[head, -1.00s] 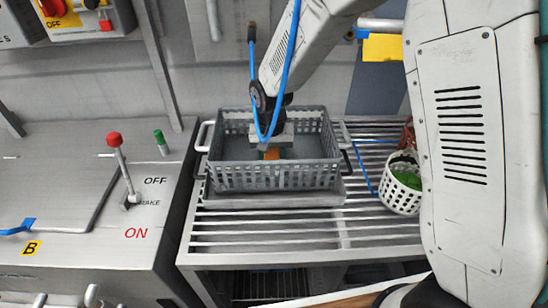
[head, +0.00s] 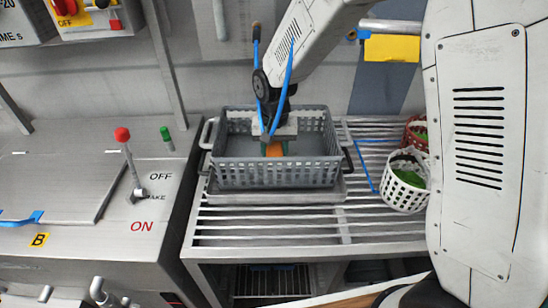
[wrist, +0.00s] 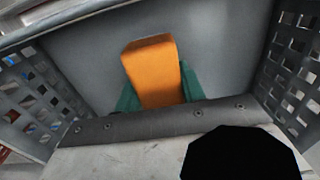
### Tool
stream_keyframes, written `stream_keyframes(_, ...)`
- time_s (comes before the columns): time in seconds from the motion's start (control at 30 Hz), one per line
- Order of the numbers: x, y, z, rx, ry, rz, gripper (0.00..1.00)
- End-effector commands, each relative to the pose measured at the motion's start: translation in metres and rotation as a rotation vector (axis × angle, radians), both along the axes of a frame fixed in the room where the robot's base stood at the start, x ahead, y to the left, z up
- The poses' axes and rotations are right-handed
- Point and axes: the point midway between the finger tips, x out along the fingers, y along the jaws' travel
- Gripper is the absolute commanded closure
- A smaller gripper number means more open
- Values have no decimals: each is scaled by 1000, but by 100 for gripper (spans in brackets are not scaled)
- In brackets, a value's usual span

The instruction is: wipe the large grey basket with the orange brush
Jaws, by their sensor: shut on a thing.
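The large grey basket (head: 245,176) is an openwork crate sitting on a tray on the slatted metal rack. In the wrist view its perforated wall (wrist: 293,60) and plain grey floor (wrist: 221,45) show. My gripper (head: 273,145) reaches down inside the basket. It is shut on the orange brush (wrist: 154,72), whose orange block shows between the green fingers. The brush also shows in the head view (head: 273,150), low in the basket. Its underside is hidden, so I cannot tell whether it touches the floor.
A white basket with greens (head: 403,190) and a red basket (head: 412,134) stand on the rack at right. A blue outline (head: 369,170) marks the rack beside them. A metal cabinet with a red-knobbed lever (head: 123,135) stands at left. The front slats are bare.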

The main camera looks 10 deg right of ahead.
Motion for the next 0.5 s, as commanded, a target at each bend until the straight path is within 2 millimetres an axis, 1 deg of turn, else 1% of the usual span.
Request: stream_keyframes(0.5, 1, -5, 45, 0, 0, -7, 97)
